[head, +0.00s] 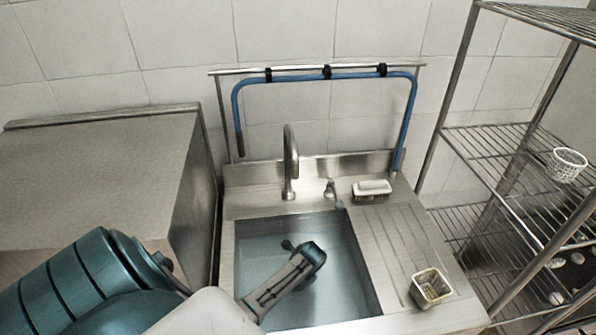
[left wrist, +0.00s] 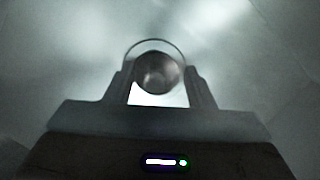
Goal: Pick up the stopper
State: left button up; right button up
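The stopper (left wrist: 158,72) shows in the left wrist view as a dark, round piece with a thin ring arching around its far side. My left gripper (left wrist: 158,82) is open, with one finger on each side of the stopper and a bright gap in front of it. I cannot tell whether the fingers touch it. In the head view my left arm reaches down into the sink (head: 250,240), and its wrist (head: 314,254) hides the gripper and most of the stopper area. My right gripper is not in view.
The sink holds bluish water. A curved faucet (head: 290,165) stands behind it. A brush (head: 371,188) lies at the back right and a small perforated basket (head: 431,288) stands on the drainboard (head: 395,240). A wire rack (head: 490,150) with a white basket (head: 566,164) is at the right.

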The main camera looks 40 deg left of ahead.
pick_arm(q)
jog(key=c, duration=0.7)
jog(key=shift+r, duration=0.2)
